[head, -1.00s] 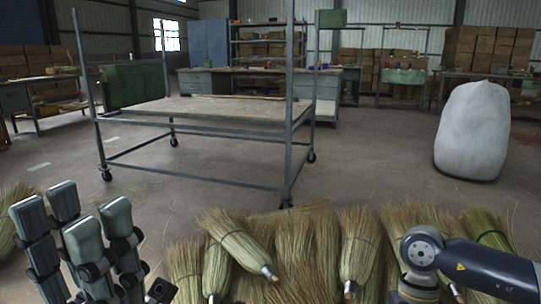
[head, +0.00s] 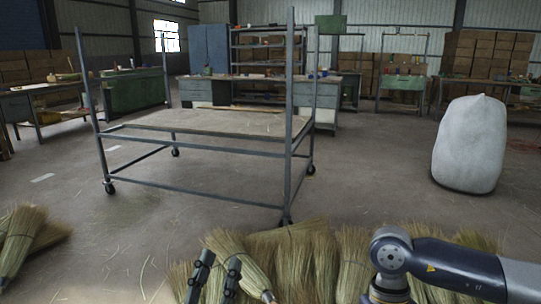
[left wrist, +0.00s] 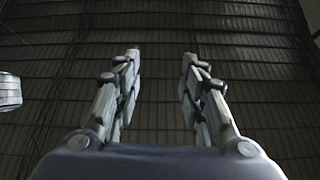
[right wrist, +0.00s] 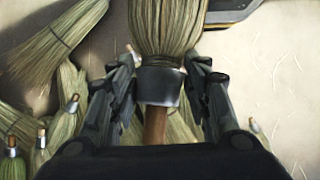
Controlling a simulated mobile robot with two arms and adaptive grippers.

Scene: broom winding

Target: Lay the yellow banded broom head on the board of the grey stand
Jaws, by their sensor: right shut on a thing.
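The grey stand (head: 290,150) is a metal frame on casters in the head view, with a bare, flat board (head: 200,122). My right gripper (right wrist: 158,75) is shut on a broom head (right wrist: 165,30) at its dark grey collar, with a brown wooden stub below. I see no yellow band on the visible part of this broom head. The right arm comes in at lower right of the head view; its gripper is hidden there. My left gripper (head: 220,262) is at the bottom of the head view, in front of the broom heap. Its fingers are apart and empty in the left wrist view (left wrist: 160,65).
Several straw broom heads (head: 300,255) lie heaped along the bottom of the head view, and a few (head: 22,240) lie at left. A white sack (head: 470,145) stands at right. Workbenches and boxes line the back.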

